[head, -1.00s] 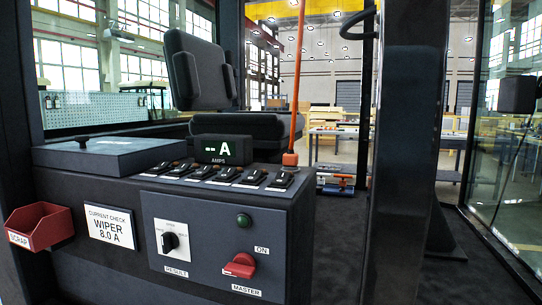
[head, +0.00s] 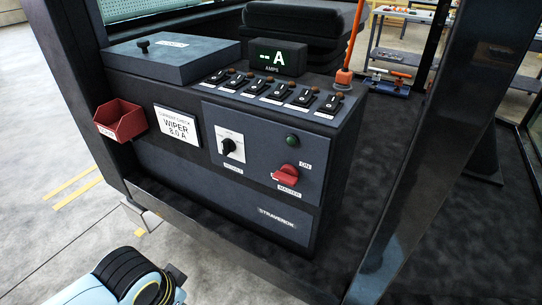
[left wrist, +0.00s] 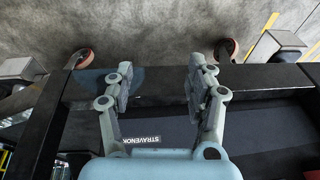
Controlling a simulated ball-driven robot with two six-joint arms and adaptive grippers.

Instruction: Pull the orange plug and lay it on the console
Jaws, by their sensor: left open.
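An orange block (head: 344,77) sits at the back right corner of the console (head: 270,215), with a thin orange rod or cord rising from it. It may be the orange plug; I cannot tell for sure. The console top carries a row of black switches. My left gripper (left wrist: 158,86) is open and empty in the left wrist view, its two fingers apart. It is close to the console's lower front, by the STRAVENOX label (left wrist: 139,141). In the head view only part of my left arm shows at the bottom left. My right gripper is not in view.
A AMPS display (head: 278,58) stands behind the switches and a lidded box (head: 172,60) is at left. A red scrap bin (head: 121,120) and a red master knob (head: 286,174) stick out in front. A dark post (head: 430,150) rises at right.

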